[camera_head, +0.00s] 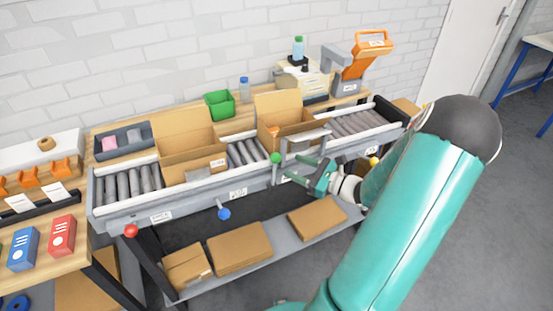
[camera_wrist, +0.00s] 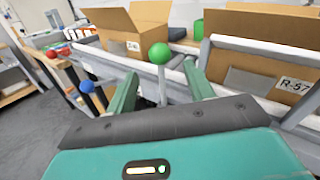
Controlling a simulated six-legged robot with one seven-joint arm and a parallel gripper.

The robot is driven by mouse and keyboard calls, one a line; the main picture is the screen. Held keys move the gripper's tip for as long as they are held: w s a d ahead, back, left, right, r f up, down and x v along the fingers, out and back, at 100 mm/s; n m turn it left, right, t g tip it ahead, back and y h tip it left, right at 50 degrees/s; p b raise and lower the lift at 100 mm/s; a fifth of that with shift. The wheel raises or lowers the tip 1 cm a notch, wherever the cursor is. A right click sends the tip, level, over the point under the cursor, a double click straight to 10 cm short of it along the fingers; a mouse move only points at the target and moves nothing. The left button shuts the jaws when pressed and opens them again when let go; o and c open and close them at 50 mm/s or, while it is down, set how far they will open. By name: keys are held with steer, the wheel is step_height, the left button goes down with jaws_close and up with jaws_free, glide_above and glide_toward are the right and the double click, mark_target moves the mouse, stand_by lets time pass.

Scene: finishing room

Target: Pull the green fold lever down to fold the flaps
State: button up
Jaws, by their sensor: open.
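The green fold lever (camera_head: 276,158) has a round green knob on a pale upright stem at the front of the conveyor. In the wrist view the knob (camera_wrist: 159,53) stands above and between my finger tips, with the stem running down in the gap between them. My gripper (camera_head: 293,167) is open and empty, pointing at the lever from the right; its two green fingers (camera_wrist: 160,78) show on either side of the stem. Contact cannot be told. Behind the lever, an open cardboard box (camera_head: 285,132) has its back flap standing up, within a grey metal frame.
Another open box (camera_head: 190,160) stands left on the rollers. A blue knob (camera_head: 224,213) and a red knob (camera_head: 131,230) stick out along the conveyor front, and a yellow knob (camera_head: 374,161) is to the right. Flat cartons (camera_head: 240,248) lie on the shelf below.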

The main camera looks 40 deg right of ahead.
mark_target(276, 159)
steer(key=x, duration=0.7)
steer(key=shift+w+a, duration=0.1)
steer(key=shift+w, duration=0.25)
jaws_close()
